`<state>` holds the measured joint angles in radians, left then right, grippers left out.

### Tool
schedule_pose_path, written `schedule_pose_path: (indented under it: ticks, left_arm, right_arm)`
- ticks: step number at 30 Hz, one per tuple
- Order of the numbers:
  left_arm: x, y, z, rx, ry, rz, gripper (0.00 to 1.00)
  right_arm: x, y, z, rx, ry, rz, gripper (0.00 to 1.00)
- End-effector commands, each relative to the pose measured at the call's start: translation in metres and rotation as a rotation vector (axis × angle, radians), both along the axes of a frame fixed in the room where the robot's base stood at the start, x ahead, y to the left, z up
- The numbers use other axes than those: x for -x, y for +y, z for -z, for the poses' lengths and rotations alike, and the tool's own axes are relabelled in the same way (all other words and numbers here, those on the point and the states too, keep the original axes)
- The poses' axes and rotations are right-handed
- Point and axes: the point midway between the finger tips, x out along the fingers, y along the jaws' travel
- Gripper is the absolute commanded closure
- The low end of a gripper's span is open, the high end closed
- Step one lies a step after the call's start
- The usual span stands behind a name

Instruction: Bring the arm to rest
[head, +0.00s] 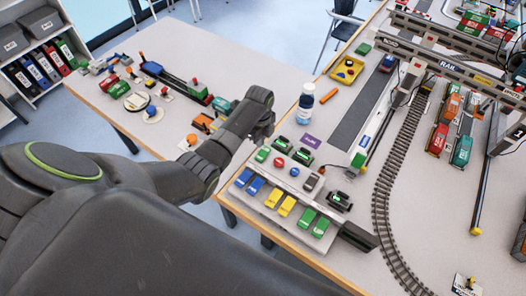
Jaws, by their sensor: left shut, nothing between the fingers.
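My left arm comes in from the left and reaches over the gap between the two tables. My left gripper (264,132) is at its far end, small and dark, beside the near left edge of the crane table (330,160). It is shut with nothing in it. I cannot tell its exact height above the table edge. My right gripper is not in view. A dark part of my own body fills the bottom left.
A curved rail track (382,190) and gantry cranes (450,66) lie to the right. A second table (100,98) holds small models. A shelf (40,50) stands top left.

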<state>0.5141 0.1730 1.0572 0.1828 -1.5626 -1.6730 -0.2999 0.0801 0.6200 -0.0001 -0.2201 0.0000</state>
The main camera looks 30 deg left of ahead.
Motion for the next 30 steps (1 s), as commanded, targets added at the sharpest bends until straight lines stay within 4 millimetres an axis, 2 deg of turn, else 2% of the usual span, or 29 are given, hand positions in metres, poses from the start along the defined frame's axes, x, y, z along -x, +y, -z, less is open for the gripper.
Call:
schedule_pose_path:
  ticks: [11,16,23,30]
  left_arm:
    - [0.001,0.0,0.001,0.0,0.0,-0.002,1.0]
    - [0.017,0.002,0.008,-0.003,-0.013,-0.081,1.0]
    - [0.074,0.01,0.019,-0.006,-0.077,-0.393,1.0]
    - [0.145,0.018,0.012,0.011,-0.153,-0.758,1.0]
  right_arm:
    - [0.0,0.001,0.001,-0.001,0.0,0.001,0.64]
    - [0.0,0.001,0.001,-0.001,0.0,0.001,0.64]
    - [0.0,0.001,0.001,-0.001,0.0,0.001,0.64]
    - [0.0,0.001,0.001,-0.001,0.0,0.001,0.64]
